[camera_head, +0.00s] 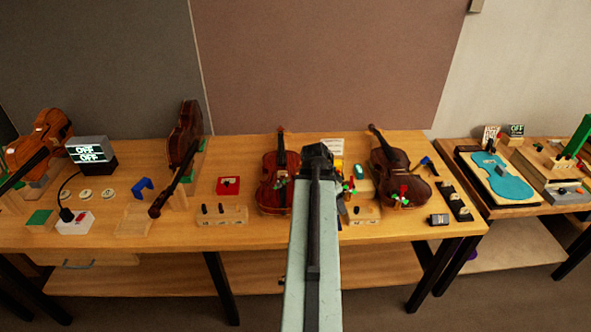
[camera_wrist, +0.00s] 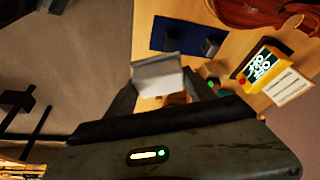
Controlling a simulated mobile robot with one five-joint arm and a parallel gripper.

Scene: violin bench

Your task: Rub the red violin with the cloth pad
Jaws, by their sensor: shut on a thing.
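The red violin (camera_head: 271,192) lies on the bench just left of my arm in the head view, its neck pointing to the back. My gripper (camera_wrist: 161,84) is shut on a pale grey-white block-like pad, which looks like the cloth pad (camera_wrist: 157,73), in the wrist view. The jaws and the pad are hidden behind my arm in the head view. A reddish-brown violin body (camera_wrist: 262,12) shows at the upper right of the wrist view, apart from the pad; I cannot tell which violin it is.
A dark brown violin (camera_head: 395,172) lies right of my arm. Other violins (camera_head: 183,140) stand at the left. A red box (camera_head: 228,186) and a wooden block with holes (camera_head: 221,215) sit left of the red violin. A yellow device (camera_wrist: 263,66) and blue mat (camera_wrist: 180,37) show in the wrist view.

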